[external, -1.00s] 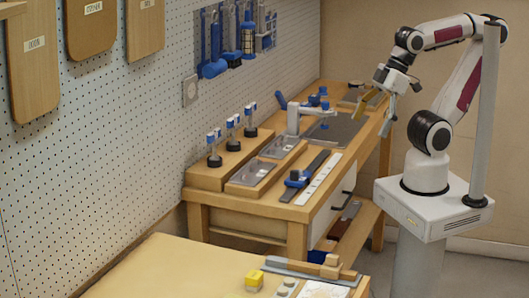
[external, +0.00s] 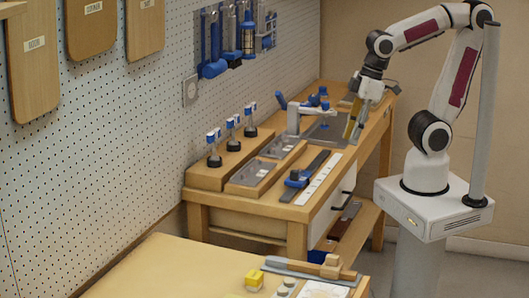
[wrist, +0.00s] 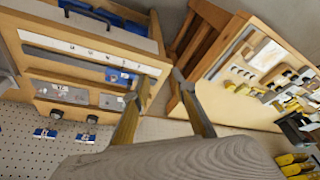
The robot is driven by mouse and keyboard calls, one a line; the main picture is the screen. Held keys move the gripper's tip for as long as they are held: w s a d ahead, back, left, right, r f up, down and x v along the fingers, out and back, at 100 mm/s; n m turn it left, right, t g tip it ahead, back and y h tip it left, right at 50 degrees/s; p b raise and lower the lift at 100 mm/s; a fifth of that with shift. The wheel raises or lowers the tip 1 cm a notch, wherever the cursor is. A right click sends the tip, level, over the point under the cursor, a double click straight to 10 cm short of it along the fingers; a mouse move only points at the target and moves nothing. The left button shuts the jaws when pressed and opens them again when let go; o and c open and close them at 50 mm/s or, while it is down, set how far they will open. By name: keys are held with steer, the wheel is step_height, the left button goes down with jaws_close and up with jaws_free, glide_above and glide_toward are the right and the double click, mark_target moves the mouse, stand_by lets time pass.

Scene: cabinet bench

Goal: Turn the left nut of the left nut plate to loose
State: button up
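Two grey nut plates lie on the cabinet bench: the nearer, left one (external: 252,172) and the farther one (external: 278,147). They also show at the left of the wrist view, with the nearer plate (wrist: 113,101) toward the middle. Small details on the plates are too fine to tell whether any nut is loose. My gripper (external: 352,132) points down above the far right part of the bench, well away from the left plate. In the wrist view its two tan fingers (wrist: 155,88) stand apart with nothing visible between them.
Several black stands with blue-and-white tops (external: 232,135) line the pegboard side. A grey-white arm-shaped fixture (external: 303,115) rises beyond the plates. A blue slider (external: 295,180) sits on a dark rail in front. A wooden table (external: 180,270) stands in the foreground.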

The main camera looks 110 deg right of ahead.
steer(key=w+d+f+m, duration=0.1)
steer(key=w+d+f, duration=0.4)
steer(key=w+d, duration=0.3)
steer(key=w+d+f+m, duration=0.1)
steer(key=w+d+f, duration=0.3)
steer(key=w+d, duration=0.4)
steer(key=n+t, duration=0.1)
glide_toward(247, 178)
steer(key=w+r, duration=0.1)
steer(key=shift+a+r+h, duration=0.2)
steer(key=shift+a+h, duration=0.15)
steer(key=shift+h, duration=0.05)
steer(key=shift+f, duration=0.1)
steer(key=shift+x, duration=3.8)
jaws_close()
